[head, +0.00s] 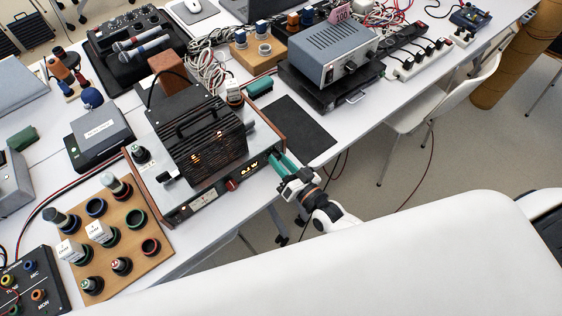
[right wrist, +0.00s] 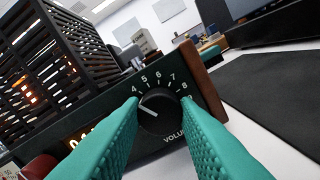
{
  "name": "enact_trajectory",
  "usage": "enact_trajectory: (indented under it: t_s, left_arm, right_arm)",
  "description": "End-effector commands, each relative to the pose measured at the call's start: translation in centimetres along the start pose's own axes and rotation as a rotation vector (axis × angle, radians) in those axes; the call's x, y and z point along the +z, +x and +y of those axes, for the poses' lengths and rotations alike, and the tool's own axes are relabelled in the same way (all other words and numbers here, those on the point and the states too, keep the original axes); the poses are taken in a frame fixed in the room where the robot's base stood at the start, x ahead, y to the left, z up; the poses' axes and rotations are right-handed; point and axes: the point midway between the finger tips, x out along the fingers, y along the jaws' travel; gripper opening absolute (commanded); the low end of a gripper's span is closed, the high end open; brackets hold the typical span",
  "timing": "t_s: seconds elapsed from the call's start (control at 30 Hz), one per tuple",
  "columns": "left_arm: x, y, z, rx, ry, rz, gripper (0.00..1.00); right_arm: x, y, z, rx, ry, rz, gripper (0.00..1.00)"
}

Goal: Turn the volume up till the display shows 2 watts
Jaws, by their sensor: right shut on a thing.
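The amplifier (head: 225,190) has a dark front panel, wooden sides and a black cage with glowing tubes. Its lit display (head: 249,165) reads a small value in W beginning with 0; the last digit is too small to be sure of. In the right wrist view the left finger partly hides the display (right wrist: 80,137). The black volume knob (right wrist: 160,112) has a white pointer line aimed left, a little below the 4 on its scale. My right gripper (head: 281,164) has teal fingers shut on the knob's two sides. My left gripper is not in view.
A red knob (head: 233,185) sits left of the display. A black mat (head: 290,128) lies right of the amplifier. A wooden board (head: 125,232) with several coloured knobs and pieces stands at the left. A grey power supply (head: 330,52) stands farther back.

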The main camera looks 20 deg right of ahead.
Motion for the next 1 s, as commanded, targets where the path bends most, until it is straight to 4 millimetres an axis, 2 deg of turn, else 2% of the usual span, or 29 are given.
enact_trajectory:
  t_s: [0.63,0.67,0.77,0.8,1.0]
  left_arm:
    - [0.02,0.08,-0.04,0.0,0.001,-0.001,0.54]
    - [0.02,0.08,-0.04,-0.001,0.001,-0.001,0.54]
    - [0.03,0.08,-0.04,-0.001,0.001,-0.001,0.54]
    - [0.03,0.08,-0.04,-0.001,0.001,-0.001,0.54]
    - [0.04,0.08,-0.04,-0.001,0.001,-0.001,0.54]
  right_arm:
    - [0.0,-0.01,-0.01,0.0,0.053,0.0,0.05]
    - [0.0,-0.01,-0.02,0.0,0.053,0.0,0.3]
    - [0.0,-0.01,-0.02,0.0,0.053,0.0,0.46]
    - [0.0,-0.01,-0.02,0.0,0.053,0.0,0.5]
    - [0.0,-0.01,-0.02,0.0,0.053,0.0,0.5]
